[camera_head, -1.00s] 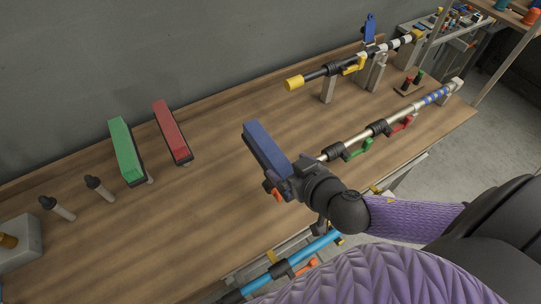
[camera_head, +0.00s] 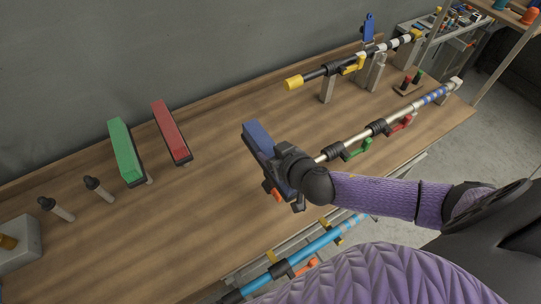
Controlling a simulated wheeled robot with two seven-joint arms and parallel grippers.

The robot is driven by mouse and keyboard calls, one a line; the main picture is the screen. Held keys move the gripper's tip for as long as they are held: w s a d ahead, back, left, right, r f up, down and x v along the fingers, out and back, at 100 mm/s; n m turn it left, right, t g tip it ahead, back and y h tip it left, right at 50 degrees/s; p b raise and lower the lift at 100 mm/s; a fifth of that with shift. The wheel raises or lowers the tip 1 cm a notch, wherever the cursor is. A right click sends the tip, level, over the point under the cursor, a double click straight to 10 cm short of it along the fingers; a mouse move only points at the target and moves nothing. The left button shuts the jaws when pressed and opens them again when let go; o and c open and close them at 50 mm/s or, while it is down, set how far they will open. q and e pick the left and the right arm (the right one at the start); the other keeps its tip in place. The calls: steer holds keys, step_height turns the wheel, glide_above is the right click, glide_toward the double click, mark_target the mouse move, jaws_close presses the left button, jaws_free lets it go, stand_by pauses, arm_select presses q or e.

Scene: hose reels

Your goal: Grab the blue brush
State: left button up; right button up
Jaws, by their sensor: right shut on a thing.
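The blue brush (camera_head: 258,139) is a long blue block at the middle of the wooden table. My right gripper (camera_head: 277,172) is at the near end of the brush and shut on it. The wrist hides that end, and I cannot tell whether the brush touches the table. A green brush (camera_head: 124,146) and a red brush (camera_head: 170,130) stand to the left. My left gripper does not show.
Two dark-handled tools (camera_head: 95,187) and a grey block (camera_head: 18,243) are at the left of the table (camera_head: 185,225). Wands on stands, one yellow-tipped (camera_head: 294,82), one with green and red levers (camera_head: 358,149), are at the right. A blue pole (camera_head: 310,249) lies below the near edge.

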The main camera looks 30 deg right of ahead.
jaws_close()
